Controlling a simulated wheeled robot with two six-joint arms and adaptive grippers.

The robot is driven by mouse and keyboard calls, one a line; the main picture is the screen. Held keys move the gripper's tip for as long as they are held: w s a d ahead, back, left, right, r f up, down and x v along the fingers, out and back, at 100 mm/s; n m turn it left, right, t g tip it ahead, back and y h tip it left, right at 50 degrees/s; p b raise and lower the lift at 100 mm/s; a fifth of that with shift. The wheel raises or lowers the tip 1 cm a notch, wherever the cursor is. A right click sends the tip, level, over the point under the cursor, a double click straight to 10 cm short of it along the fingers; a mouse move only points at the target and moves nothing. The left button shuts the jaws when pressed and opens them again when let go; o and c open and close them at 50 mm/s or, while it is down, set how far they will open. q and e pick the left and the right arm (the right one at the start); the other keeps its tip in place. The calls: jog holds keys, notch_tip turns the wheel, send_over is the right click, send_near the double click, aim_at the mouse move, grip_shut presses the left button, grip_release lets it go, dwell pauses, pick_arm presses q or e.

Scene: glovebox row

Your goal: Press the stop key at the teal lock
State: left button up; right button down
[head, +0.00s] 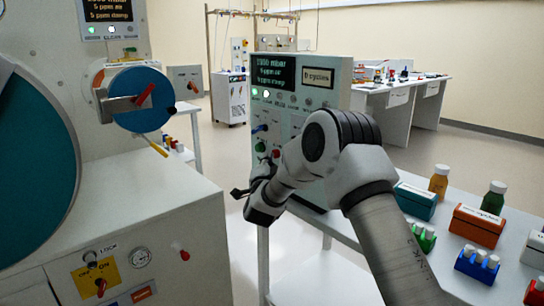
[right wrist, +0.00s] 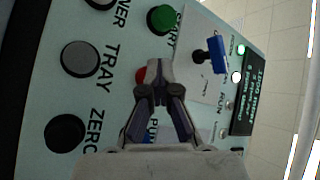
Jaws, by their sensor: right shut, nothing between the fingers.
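A control panel (head: 310,110) with a screen stands in the middle of the head view. It carries a green START key (head: 261,146) and a red key (head: 276,153) close by. My right gripper (head: 267,164) is at the panel front beside these keys. In the right wrist view the shut, empty right gripper (right wrist: 163,72) points at the panel, and the red key (right wrist: 141,75) shows partly behind its tips. Its label is hidden, and I cannot tell whether the tips touch it. The START key (right wrist: 162,19) is above. My left gripper is out of view.
In the right wrist view a grey TRAY key (right wrist: 80,58), a black ZERO key (right wrist: 65,133) and a blue switch (right wrist: 218,54) surround the gripper. Bottles and boxes (head: 478,226) stand on the right table.

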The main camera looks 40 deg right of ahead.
jog(key=shift+s+a, duration=0.1)
jog(key=shift+a, duration=0.85)
jog(key=a+b, duration=0.1)
jog(key=a, duration=0.4)
jog(key=shift+s, duration=0.2)
dwell(0.3)
